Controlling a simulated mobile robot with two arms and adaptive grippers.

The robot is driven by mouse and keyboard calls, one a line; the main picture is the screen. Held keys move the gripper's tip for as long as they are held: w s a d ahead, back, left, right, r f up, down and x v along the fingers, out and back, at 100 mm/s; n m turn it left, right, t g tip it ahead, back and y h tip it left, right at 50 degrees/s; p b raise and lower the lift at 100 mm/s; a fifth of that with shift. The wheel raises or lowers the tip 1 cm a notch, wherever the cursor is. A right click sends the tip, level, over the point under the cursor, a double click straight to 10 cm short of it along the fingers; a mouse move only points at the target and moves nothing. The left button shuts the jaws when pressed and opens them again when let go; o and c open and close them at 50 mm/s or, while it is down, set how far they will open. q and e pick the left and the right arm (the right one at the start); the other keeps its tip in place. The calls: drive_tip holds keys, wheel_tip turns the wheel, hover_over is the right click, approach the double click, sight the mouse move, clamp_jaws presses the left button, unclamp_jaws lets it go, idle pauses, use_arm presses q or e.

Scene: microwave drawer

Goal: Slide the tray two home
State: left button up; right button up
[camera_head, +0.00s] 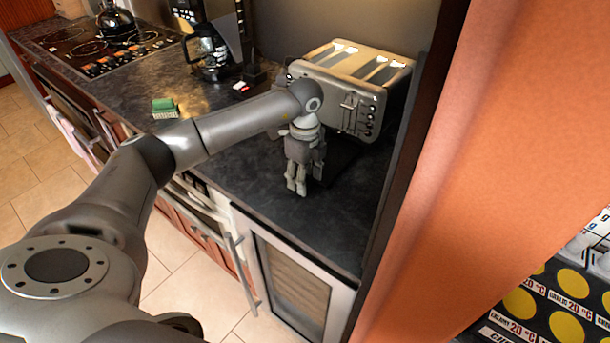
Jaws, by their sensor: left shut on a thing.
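My left gripper (297,188) points down over the dark counter, in front of the toaster. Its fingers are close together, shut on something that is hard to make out. A dark flat piece (340,158) lies low between the gripper and the toaster's front; it looks like the tray, sticking out from the base, but it blends with the shadow. The silver toaster (345,85) stands upright at the back of the counter, with levers and knobs on its front. My left forearm and wrist hide its left lower corner. My right gripper is not in view.
The counter (240,165) is clear left of the gripper. A green sponge (165,107), a coffee maker (210,50) and a stove with a kettle (115,20) are further left. A tall orange panel (440,170) bounds the right side. A glass-fronted cabinet (295,285) is below.

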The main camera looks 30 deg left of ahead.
sight(324, 166)
use_arm(q)
drive_tip(key=shift+w, duration=0.3)
idle(0.5)
drive_tip(key=shift+w+d+b, duration=0.15)
drive_tip(key=shift+w+b, duration=0.2)
drive_tip(key=shift+w, duration=0.6)
drive_tip(key=shift+w, duration=0.1)
drive_tip(key=shift+w+d+b, duration=0.1)
drive_tip(key=shift+w+b, duration=0.45)
drive_tip(key=shift+w, duration=0.75)
drive_tip(key=shift+w+d+b, duration=0.1)
drive_tip(key=shift+w+b, duration=0.5)
drive_tip(key=shift+w, duration=0.8)
